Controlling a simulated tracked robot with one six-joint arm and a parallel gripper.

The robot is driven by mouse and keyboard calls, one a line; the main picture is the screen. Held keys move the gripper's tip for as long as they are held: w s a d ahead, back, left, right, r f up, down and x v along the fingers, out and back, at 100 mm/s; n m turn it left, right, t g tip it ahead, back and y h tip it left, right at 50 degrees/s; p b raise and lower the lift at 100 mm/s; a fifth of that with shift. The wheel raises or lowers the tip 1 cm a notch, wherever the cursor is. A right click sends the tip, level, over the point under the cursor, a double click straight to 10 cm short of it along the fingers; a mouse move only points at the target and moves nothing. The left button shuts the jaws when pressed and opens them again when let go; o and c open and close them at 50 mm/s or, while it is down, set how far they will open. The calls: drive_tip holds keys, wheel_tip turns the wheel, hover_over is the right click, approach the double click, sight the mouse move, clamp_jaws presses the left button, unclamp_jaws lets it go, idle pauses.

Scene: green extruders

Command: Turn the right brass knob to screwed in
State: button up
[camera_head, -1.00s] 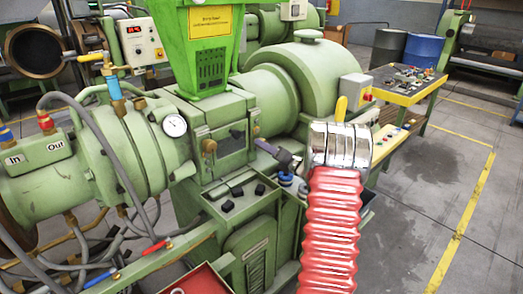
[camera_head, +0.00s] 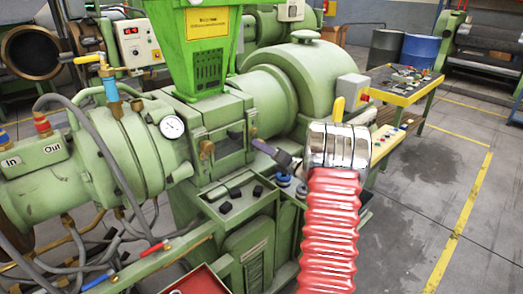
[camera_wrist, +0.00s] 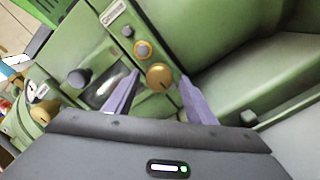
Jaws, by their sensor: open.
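A round brass knob (camera_wrist: 159,75) with a slot mark sits on the green machine's panel. In the wrist view it lies between the two purple fingers of my gripper (camera_wrist: 159,76), which is open with a gap on each side. I cannot tell how far the fingertips are from the panel. In the head view my gripper (camera_head: 268,150) is at the right side of the front panel, and its finger partly hides that area. Another brass knob (camera_head: 206,148) is at the panel's left side in the head view.
A brass ring with a light centre (camera_wrist: 142,49) is just above the knob. A dark knob (camera_wrist: 78,77) stands left of the fingers. A green ledge (camera_wrist: 245,85) lies to the right.

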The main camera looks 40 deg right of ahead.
drive_tip(key=s, duration=1.3)
drive_tip(key=shift+s+d, duration=0.15)
drive_tip(key=shift+d, duration=0.05)
drive_tip(key=w+a+r+n+g+y, duration=0.25)
drive_tip(key=a+n, duration=0.25)
drive_tip(key=a, duration=0.5)
drive_tip(key=w+a+r+n+g+y, duration=0.15)
drive_tip(key=a+n+y, duration=0.35)
drive_tip(key=a, duration=0.5)
drive_tip(key=s+a+r+n+g, duration=0.1)
drive_tip(key=s+a+n+g, duration=0.15)
drive_tip(key=a+n, duration=0.4)
drive_tip(key=s+a+r+n+g, duration=0.15)
drive_tip(key=a+n+g, duration=0.25)
drive_tip(key=a, duration=0.5)
drive_tip(key=s+a+n+g+h, duration=0.1)
drive_tip(key=s+a+n+h, duration=0.3)
drive_tip(key=s+n, duration=0.5)
drive_tip(key=s+a+n+g+h, duration=0.1)
drive_tip(key=s+a+n+h, duration=0.3)
drive_tip(key=s+n, duration=0.6)
drive_tip(key=a+r+n, duration=0.1)
drive_tip(key=a+n, duration=0.1)
drive_tip(key=n, duration=0.3)
drive_tip(key=shift+s+a, duration=0.2)
drive_tip(key=shift+s, duration=0.05)
